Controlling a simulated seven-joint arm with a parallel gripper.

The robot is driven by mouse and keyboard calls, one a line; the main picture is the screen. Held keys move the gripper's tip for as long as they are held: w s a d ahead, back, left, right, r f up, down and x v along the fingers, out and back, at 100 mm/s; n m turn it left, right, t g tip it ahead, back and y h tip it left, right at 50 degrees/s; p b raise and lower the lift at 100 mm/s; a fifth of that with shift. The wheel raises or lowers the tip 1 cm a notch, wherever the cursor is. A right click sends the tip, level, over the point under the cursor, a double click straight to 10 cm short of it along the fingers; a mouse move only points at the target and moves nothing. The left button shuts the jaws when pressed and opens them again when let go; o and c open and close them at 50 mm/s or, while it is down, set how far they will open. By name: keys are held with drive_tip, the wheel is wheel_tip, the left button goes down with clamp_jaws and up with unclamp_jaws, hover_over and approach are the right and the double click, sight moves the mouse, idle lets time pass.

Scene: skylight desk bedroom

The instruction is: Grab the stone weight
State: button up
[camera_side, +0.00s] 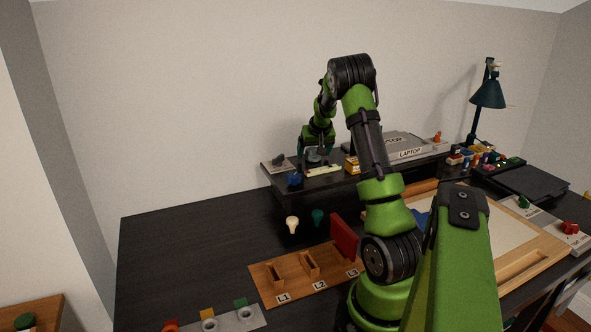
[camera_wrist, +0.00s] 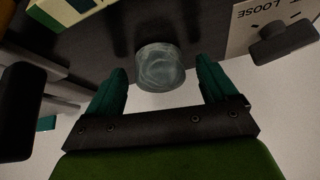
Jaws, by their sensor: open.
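The stone weight (camera_wrist: 160,65) is a round, grey-green, marbled piece standing on the dark raised shelf in the wrist view. My gripper (camera_wrist: 162,74) has its two green fingers open, one on each side of the stone, with a visible gap between them and it. The jaws are empty. In the side view my gripper (camera_side: 318,154) is low over the left part of the shelf (camera_side: 291,181). There the stone is mostly hidden by the gripper and hard to make out.
A card marked LOOSE (camera_wrist: 243,32) with a dark object (camera_wrist: 284,42) lies right of the stone in the wrist view. A LAPTOP label (camera_side: 410,153) is to the right.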

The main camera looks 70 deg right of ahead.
drive_tip(key=c, duration=1.3)
drive_tip(key=shift+r, duration=0.1)
